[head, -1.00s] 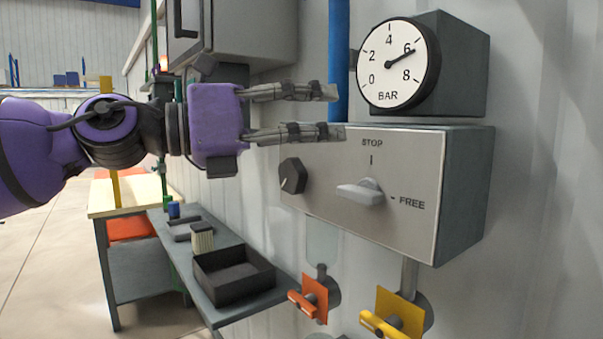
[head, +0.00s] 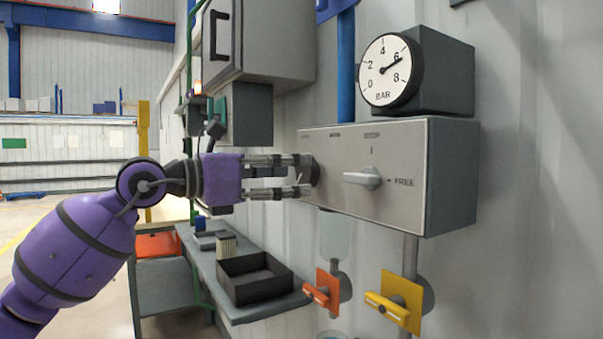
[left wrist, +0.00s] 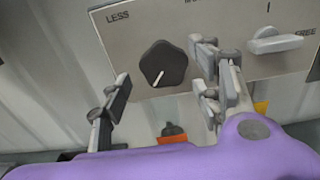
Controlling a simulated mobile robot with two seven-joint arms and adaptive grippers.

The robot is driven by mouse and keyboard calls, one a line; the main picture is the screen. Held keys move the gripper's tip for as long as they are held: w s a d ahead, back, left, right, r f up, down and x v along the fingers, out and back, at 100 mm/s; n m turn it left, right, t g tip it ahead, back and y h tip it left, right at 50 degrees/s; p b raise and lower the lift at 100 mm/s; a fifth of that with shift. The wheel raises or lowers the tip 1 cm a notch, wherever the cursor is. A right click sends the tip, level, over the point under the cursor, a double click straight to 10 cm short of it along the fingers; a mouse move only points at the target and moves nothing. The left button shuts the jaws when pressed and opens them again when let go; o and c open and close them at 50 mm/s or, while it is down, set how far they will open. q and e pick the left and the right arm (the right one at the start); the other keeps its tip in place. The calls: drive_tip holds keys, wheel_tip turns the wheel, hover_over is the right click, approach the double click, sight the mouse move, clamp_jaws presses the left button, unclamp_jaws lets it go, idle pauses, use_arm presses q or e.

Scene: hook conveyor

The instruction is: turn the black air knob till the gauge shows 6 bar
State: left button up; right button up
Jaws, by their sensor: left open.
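The black air knob (left wrist: 163,64) is on the grey panel, and its white mark points to the lower left in the left wrist view. In the head view the knob (head: 314,171) is partly hidden behind my fingertips. My left gripper (head: 304,175) is open, with its fingers pointing at the knob. In the left wrist view its fingertips (left wrist: 159,66) lie on either side of the knob; I cannot tell whether they touch it. The gauge (head: 388,72) above the panel has its needle close to the 6 mark. My right gripper is not in view.
The grey panel (head: 400,210) also carries a pale STOP/FREE lever (head: 362,177), right of the knob. Below are an orange valve handle (head: 322,290) and a yellow one (head: 393,303). A bench with a black tray (head: 255,290) stands lower left. A blue pipe (head: 346,70) runs above the panel.

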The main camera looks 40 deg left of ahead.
use_arm(q)
drive_tip(key=shift+x, duration=1.05)
drive_tip(key=shift+w+d+r, duration=0.1)
drive_tip(key=shift+w+d, duration=0.1)
drive_tip(key=shift+w, duration=0.1)
drive_tip(key=c, duration=1.1)
drive_tip(key=shift+n+p, duration=0.5)
drive_tip(key=shift+n, duration=0.1)
drive_tip(key=shift+d+n+p, duration=0.1)
drive_tip(key=shift+n+p, duration=0.35)
drive_tip(key=shift+n, duration=0.35)
drive_tip(key=shift+f, duration=0.3)
drive_tip(key=o, duration=0.9)
drive_tip(key=shift+o, duration=1)
drive_tip(key=shift+r, duration=0.1)
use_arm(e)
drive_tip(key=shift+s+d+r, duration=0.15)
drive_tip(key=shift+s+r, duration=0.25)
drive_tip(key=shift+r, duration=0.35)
